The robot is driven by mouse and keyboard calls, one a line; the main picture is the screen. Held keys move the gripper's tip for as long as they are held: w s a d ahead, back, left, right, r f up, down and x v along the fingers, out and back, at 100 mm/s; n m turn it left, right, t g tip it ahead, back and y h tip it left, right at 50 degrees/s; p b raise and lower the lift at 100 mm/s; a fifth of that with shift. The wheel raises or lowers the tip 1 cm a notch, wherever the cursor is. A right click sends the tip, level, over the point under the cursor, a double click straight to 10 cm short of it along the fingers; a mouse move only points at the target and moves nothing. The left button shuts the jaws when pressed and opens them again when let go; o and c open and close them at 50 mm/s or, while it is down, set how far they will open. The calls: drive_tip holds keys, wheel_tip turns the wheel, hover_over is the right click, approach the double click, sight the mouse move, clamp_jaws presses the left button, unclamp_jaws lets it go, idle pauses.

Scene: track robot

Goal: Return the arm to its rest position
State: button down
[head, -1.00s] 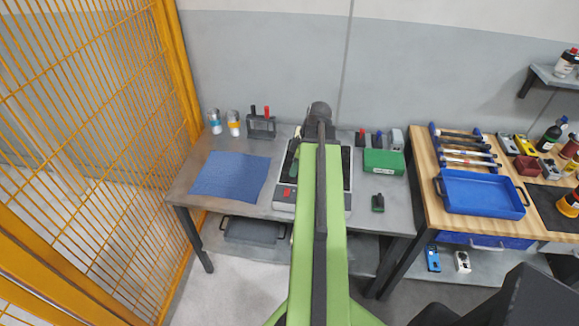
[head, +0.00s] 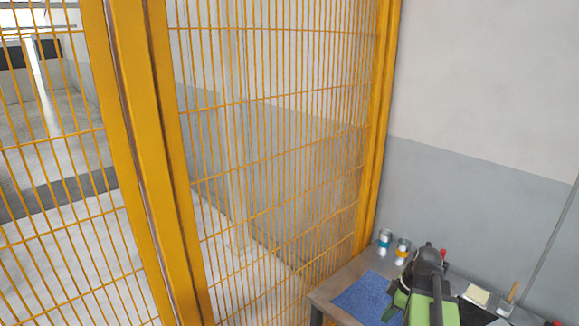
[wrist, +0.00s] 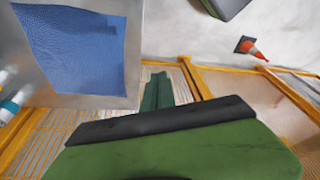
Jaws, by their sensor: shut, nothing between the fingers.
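My arm shows in the head view at the lower right, as a green link with a dark end joint, in front of the workbench (head: 325,297). The gripper's fingers are not clear in that view. In the wrist view, my gripper (wrist: 158,78) shows as two narrow dark green fingers close together, shut with nothing held. The green and black body behind them fills the bottom of that view. The fingers stand out over the floor and fence, beside the bench's edge and the blue mat (wrist: 85,45).
A yellow mesh fence (head: 280,150) fills the left and middle of the head view. Two small containers (head: 385,238) stand at the bench's back corner.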

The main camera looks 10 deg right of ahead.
drive_tip(key=w+a+f+m+g+h, duration=0.1)
drive_tip(key=a+m, duration=0.9)
drive_tip(key=a, duration=1.4)
drive_tip(key=shift+w+m+g+h, duration=0.3)
drive_tip(key=shift+w+h, duration=0.35)
drive_tip(key=shift+h, duration=0.25)
drive_tip(key=shift+a, duration=0.15)
